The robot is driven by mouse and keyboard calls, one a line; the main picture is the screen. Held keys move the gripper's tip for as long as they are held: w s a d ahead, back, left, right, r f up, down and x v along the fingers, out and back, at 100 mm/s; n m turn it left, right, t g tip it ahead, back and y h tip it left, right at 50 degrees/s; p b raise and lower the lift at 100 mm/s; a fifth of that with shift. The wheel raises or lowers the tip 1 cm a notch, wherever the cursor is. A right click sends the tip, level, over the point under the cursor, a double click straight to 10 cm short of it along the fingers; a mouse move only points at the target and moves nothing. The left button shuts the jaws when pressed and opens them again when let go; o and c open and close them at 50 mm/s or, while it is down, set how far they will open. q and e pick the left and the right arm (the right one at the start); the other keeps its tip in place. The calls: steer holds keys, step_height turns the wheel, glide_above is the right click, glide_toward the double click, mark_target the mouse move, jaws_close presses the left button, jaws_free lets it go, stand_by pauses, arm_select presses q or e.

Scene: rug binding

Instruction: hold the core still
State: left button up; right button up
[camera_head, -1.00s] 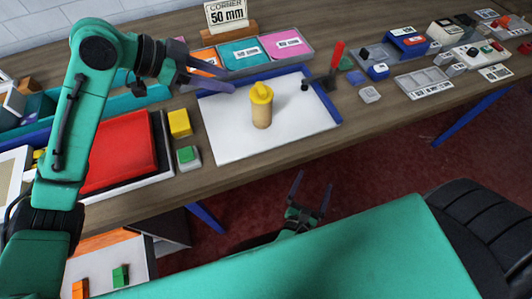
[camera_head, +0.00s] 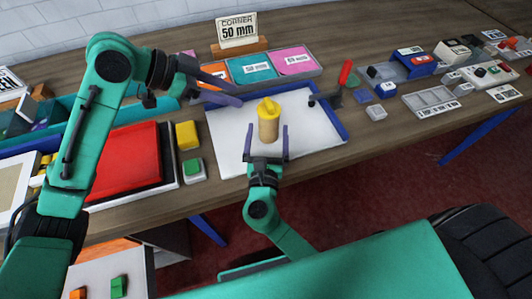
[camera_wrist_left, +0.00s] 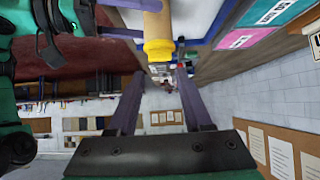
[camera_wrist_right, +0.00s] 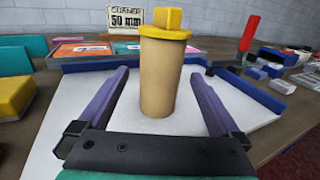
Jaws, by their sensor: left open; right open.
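The core is a tan cylinder (camera_head: 267,128) with a yellow cap (camera_head: 267,107) on top. It stands upright on a white board with a blue edge (camera_head: 225,160). My right gripper (camera_head: 267,140) is open, one finger on each side of the core's near part. In the right wrist view the core (camera_wrist_right: 158,80) stands between and just beyond the open fingers, with a gap on both sides. My left gripper (camera_head: 236,93) is open and empty, above and left of the core. In the left wrist view the yellow cap (camera_wrist_left: 159,47) shows beyond its fingers.
A red pad (camera_head: 122,160) and yellow and green blocks (camera_head: 193,170) lie left of the board. A red-handled tool (camera_head: 345,73) stands at its right edge. Coloured card trays (camera_head: 252,68) and a 50 mm sign (camera_head: 237,27) are behind.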

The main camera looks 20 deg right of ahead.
mark_target(268, 130)
steer(key=x, duration=0.3)
steer(key=shift+w+d, duration=0.15)
steer(key=shift+w, duration=0.25)
steer(key=shift+c, duration=0.3)
